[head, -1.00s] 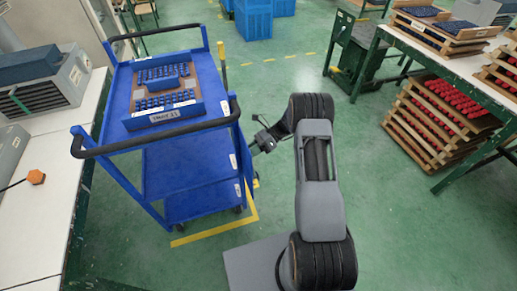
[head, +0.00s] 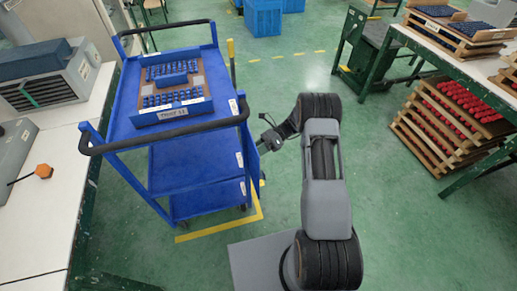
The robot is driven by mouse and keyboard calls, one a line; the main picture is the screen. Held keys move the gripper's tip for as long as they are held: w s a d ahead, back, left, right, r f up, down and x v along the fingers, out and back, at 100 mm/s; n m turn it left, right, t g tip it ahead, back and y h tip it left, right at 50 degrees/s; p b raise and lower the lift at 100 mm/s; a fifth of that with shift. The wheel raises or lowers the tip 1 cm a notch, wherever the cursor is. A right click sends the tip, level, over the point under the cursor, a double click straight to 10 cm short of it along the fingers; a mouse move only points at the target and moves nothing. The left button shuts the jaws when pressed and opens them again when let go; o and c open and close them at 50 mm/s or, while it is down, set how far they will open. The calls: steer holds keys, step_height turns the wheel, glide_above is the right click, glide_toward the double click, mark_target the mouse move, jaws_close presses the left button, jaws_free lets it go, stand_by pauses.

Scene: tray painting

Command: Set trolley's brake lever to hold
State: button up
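The blue trolley (head: 195,205) stands left of centre in the head view, with black handles at both ends. An upright lever with a yellow top (head: 231,49) rises at its right side, towards the far end; I take it to be the brake lever.
A tray of blue parts (head: 172,115) lies on the trolley's top. Yellow floor tape (head: 222,230) runs by the trolley's near right corner. A white bench (head: 45,225) stands close on the left. A table (head: 470,75) and stacked trays of red parts (head: 440,135) are on the right. Green floor between is clear.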

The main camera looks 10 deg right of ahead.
steer(key=shift+o, duration=0.5)
steer(key=shift+d, duration=0.1)
steer(key=b+v, duration=0.1)
steer(key=v, duration=1.2)
steer(key=shift+d+r, duration=0.2)
steer(key=shift+d, duration=0.1)
steer(key=shift+w, duration=0.15)
